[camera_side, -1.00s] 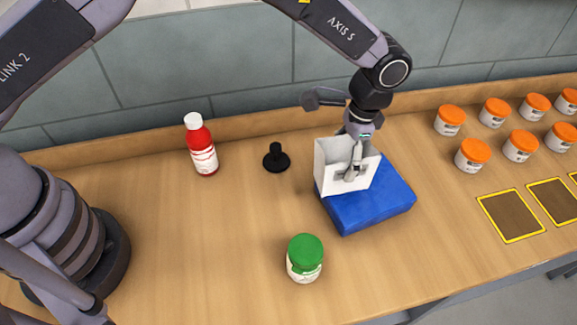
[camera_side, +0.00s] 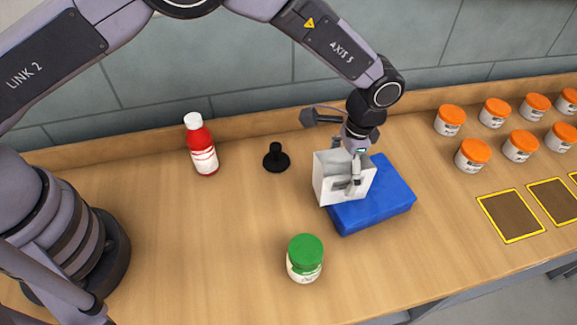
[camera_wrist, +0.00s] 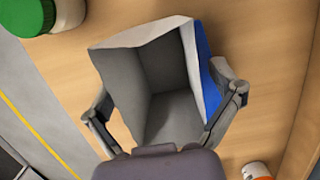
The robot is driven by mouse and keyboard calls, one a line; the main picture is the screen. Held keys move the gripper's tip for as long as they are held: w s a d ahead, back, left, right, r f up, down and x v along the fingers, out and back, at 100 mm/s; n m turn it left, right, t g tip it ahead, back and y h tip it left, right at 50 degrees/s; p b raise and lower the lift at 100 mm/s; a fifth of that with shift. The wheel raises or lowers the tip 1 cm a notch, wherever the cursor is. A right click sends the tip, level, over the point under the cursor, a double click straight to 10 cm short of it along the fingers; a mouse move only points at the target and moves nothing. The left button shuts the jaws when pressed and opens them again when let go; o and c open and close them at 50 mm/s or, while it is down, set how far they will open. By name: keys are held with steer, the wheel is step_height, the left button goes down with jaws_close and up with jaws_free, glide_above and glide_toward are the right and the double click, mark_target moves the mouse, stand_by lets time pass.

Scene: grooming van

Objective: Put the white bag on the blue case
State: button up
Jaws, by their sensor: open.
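The white bag (camera_side: 336,184), an open-topped box shape, is at the left part of the blue case (camera_side: 385,203) and covers its left corner. Its left side reaches past the case edge; I cannot tell whether it rests fully on the case. In the wrist view the bag (camera_wrist: 120,62) shows its open mouth and grey inside, with a strip of the blue case (camera_wrist: 207,75) along its right side. My gripper (camera_side: 350,168) is open, with one finger on each side of the bag; in the wrist view its fingers (camera_wrist: 166,98) flank the bag. Contact is unclear.
A green-lidded jar (camera_side: 304,260) stands in front of the case. A red bottle (camera_side: 202,148) and a black stand (camera_side: 276,160) are to the left. Several orange-lidded jars (camera_side: 472,156) and yellow-framed squares (camera_side: 510,216) are to the right. The left front of the bench is clear.

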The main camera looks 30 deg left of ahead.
step_height(320, 180, up, 12)
steer(key=w+d, duration=0.1)
steer(key=s+a+r+n+t+h, duration=0.1)
steer(key=s+a+r+n, duration=0.1)
steer(key=a+r, duration=0.8)
steer(key=s+a+r+n+t+h, duration=0.1)
steer(key=a+r+n, duration=0.1)
steer(key=a+r, duration=0.75)
steer(key=s+a+r+n+t, duration=0.3)
steer(key=s+a+r, duration=0.1)
steer(key=s+a, duration=0.75)
steer(key=s+a+f+n+t, duration=0.1)
steer(key=s+a+f, duration=0.1)
steer(key=s, duration=0.3)
steer(key=s+a+f+n, duration=0.1)
steer(key=s+a+f, duration=0.1)
steer(key=s, duration=0.3)
steer(key=shift+s+a+t+y, duration=0.15)
steer(key=shift+a+t+y, duration=0.25)
steer(key=shift+a, duration=0.35)
